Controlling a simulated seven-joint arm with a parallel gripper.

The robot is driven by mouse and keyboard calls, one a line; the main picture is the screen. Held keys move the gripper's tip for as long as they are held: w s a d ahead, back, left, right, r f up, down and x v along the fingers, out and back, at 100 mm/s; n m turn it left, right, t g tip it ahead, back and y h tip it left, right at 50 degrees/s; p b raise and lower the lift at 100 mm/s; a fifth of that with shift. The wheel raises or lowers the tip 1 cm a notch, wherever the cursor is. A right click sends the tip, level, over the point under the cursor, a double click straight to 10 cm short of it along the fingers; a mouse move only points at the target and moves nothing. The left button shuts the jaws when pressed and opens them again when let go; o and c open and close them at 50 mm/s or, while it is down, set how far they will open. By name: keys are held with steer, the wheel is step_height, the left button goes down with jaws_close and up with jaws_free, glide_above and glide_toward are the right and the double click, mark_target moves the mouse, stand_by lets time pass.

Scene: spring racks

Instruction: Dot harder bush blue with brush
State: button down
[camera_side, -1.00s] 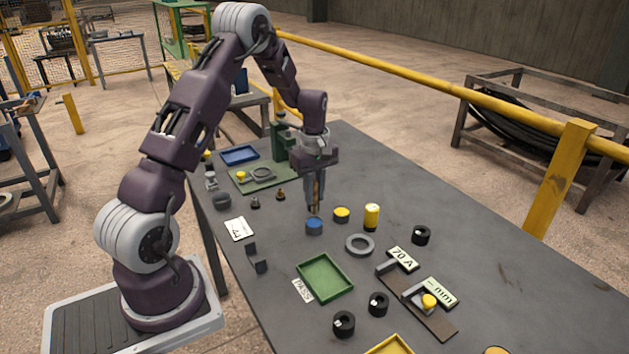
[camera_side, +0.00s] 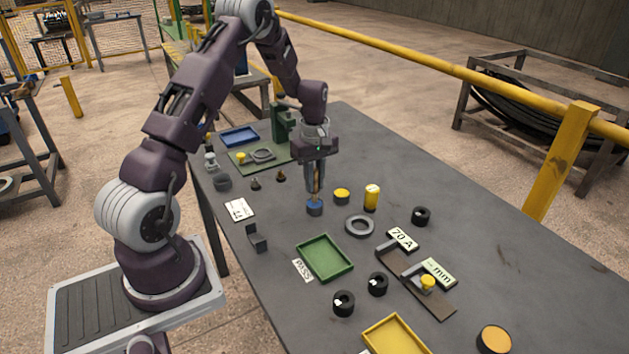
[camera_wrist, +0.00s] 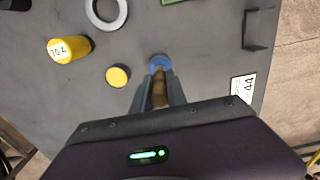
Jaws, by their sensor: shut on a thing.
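My gripper (camera_side: 315,188) is shut on a brown-handled brush (camera_wrist: 160,88), which points down. The brush's lower end is at the top of a small round blue paint pot (camera_side: 314,209); I cannot tell how deep it sits. The pot shows just beyond the fingertips in the wrist view (camera_wrist: 160,62). Three black bushes with pale marks stand on the table: one at right (camera_side: 421,216), two nearer the front (camera_side: 378,284) and (camera_side: 344,303). A yellow cylinder (camera_side: 372,197) stands right of the pot; its label appears to read 70 A in the wrist view (camera_wrist: 68,49).
A yellow pot (camera_side: 341,196) and grey ring (camera_side: 359,226) are close to the blue pot. A green tray (camera_side: 324,258), yellow tray (camera_side: 395,336) and blue tray (camera_side: 238,137) lie around. A gauge with a 70 A plate (camera_side: 402,239) and a mm plate (camera_side: 438,272) is at right.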

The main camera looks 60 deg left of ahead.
mark_target(315, 169)
steer(key=shift+f, duration=0.6)
stand_by(1.1)
steer(key=shift+r, duration=3.55)
